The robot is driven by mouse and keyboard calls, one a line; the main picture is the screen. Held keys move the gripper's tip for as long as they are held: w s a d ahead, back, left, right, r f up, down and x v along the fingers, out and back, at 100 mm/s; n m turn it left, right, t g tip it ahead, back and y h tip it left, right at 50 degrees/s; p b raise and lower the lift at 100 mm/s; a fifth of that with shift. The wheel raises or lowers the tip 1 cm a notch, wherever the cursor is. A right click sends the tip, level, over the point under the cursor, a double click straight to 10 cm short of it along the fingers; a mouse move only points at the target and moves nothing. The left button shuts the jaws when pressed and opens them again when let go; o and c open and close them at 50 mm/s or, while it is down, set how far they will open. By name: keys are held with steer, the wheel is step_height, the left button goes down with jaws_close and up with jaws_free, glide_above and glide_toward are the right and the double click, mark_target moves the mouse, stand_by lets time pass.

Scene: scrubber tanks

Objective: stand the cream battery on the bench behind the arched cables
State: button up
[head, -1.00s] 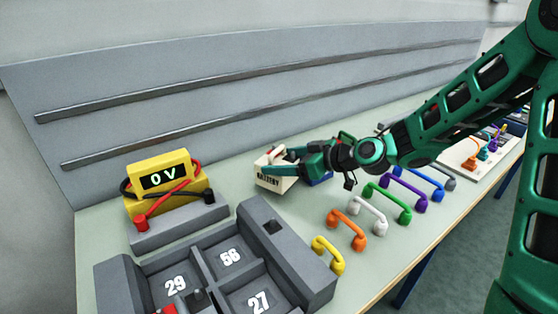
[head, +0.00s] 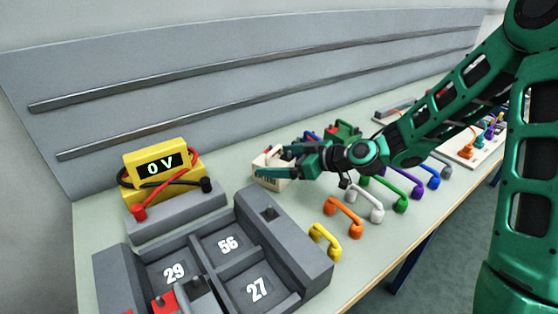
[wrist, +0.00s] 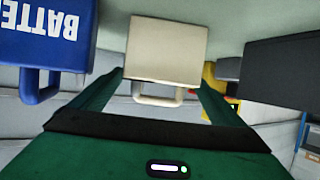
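The cream battery (head: 268,177) stands on the bench, behind the row of arched cables and to the left of my gripper. In the wrist view the cream battery (wrist: 165,50) and its handle show ahead, between my fingertips. My gripper (head: 281,162) is open, its fingers spread on either side of the battery; I see gaps beside the handle. The arched cables include yellow (head: 325,242), orange (head: 342,215), white (head: 364,203) and green (head: 385,192) ones. My gripper hides part of the battery.
A blue battery (wrist: 45,40) stands close beside the cream one. A yellow meter (head: 160,170) reads 0 V at the left. A grey divided tray (head: 285,240) with numbered compartments fills the near bench. A panelled wall (head: 250,80) rises behind.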

steer(key=v, duration=1.2)
steer(key=shift+s+f, duration=0.1)
steer(key=shift+s, duration=0.05)
